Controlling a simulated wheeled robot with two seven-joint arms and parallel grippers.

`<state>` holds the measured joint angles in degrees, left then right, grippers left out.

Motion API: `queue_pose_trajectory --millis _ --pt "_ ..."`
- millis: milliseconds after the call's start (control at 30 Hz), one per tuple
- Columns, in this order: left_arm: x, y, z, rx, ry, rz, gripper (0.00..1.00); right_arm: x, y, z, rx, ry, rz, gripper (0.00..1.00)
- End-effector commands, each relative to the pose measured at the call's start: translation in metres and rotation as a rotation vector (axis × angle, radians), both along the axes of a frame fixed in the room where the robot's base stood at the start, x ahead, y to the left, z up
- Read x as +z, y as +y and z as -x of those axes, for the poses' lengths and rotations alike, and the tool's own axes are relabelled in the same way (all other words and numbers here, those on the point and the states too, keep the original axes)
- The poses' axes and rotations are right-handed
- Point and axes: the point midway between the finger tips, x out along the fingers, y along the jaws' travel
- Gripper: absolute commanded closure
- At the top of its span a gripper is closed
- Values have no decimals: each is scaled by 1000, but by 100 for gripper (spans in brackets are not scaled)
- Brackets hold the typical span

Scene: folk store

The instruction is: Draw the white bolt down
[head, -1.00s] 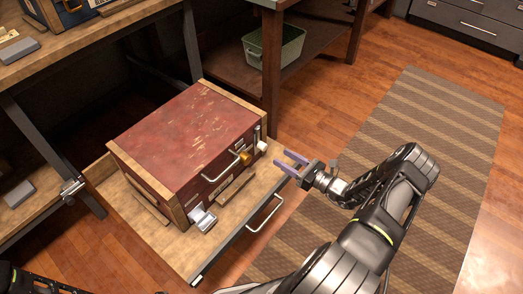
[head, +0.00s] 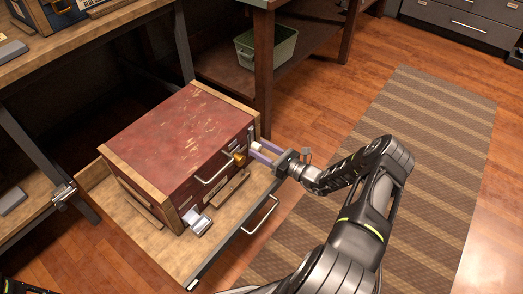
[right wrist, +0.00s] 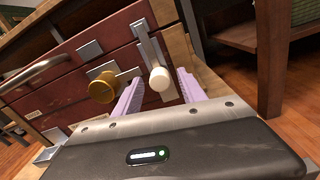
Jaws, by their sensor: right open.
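The white bolt knob (right wrist: 160,79) sits on a metal upright plate (right wrist: 149,45) at the right end of the red cabinet's front. My right gripper (head: 263,151) is open in front of it. In the right wrist view its two purple fingers (right wrist: 155,97) stand on either side of the white knob, and I cannot tell whether they touch it. In the head view the knob (head: 256,148) shows small between the fingers. A brass knob (right wrist: 103,88) is just left of the fingers; it also shows in the head view (head: 239,159). My left gripper is not in view.
The red cabinet (head: 180,125) stands on a pulled-out wooden tray (head: 225,232) with a metal handle (head: 260,217). A silver latch (head: 197,220) is at the cabinet's front left. A dark table leg (head: 264,75) rises close behind the right gripper.

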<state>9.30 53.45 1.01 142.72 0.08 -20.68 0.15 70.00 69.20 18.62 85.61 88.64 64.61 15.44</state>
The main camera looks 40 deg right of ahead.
Motion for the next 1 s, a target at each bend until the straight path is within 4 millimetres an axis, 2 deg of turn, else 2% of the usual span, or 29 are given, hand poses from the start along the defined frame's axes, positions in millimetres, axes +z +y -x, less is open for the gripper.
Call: queue_pose_trajectory --millis 100,667,1000 --pt "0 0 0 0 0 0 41 0 0 0 0 0 0 53" --pt "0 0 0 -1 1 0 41 0 0 0 1 0 0 99" --pt "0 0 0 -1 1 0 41 0 0 1 1 0 0 100"
